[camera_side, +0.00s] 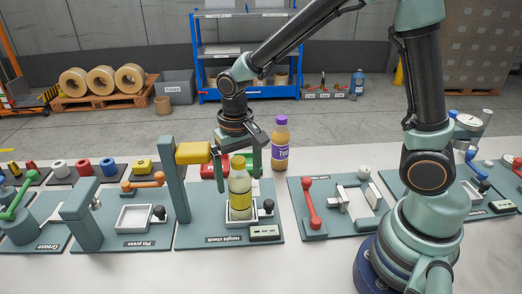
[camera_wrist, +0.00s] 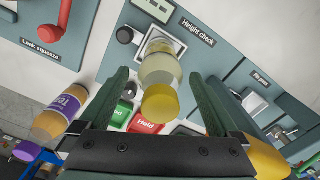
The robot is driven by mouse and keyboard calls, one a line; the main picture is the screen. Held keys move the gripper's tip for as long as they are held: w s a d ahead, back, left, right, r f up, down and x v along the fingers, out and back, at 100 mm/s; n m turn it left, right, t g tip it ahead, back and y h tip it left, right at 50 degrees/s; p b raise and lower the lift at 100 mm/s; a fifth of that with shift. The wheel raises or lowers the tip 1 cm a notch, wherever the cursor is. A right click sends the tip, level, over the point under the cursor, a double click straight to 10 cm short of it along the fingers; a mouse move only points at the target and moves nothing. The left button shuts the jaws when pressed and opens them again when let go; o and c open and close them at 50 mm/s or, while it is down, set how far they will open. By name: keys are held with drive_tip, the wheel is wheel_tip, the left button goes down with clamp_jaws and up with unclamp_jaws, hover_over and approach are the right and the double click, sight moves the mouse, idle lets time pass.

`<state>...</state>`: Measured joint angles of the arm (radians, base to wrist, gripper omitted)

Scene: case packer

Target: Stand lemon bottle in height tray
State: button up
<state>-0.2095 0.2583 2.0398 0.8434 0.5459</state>
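The lemon bottle (camera_side: 240,186), with a yellow cap and yellowish contents, stands upright at the white height tray (camera_side: 228,217) on the Height check station. In the wrist view the bottle (camera_wrist: 160,70) is seen from above, its base within the tray's frame (camera_wrist: 180,45). My gripper (camera_side: 239,166) points down over the bottle, with a finger on each side of its upper part. In the wrist view my gripper (camera_wrist: 158,82) is open, with gaps between both fingers and the bottle. The side view partly hides the tray behind the bottle.
A yellow block (camera_side: 192,152) on the station's upright post is close left of my gripper. A purple-capped bottle (camera_side: 281,146) stands behind right. A black knob (camera_side: 268,205) and display (camera_side: 264,232) flank the tray. Leak squeeze (camera_wrist: 40,30) and Pin press stations adjoin.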

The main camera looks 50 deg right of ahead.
wheel_tip(320, 180, up, 12)
drive_tip(key=shift+r, duration=0.1)
drive_tip(key=shift+s+d+r, duration=0.15)
drive_tip(key=s+d+r+n+t, duration=0.1)
drive_tip(key=s+d+n+t, duration=0.2)
drive_tip(key=s+d+t, duration=0.2)
drive_tip(key=shift+s+d+r+n+t, duration=0.2)
drive_tip(key=shift+s+d+n+t, duration=0.15)
drive_tip(key=shift+s+d, duration=0.9)
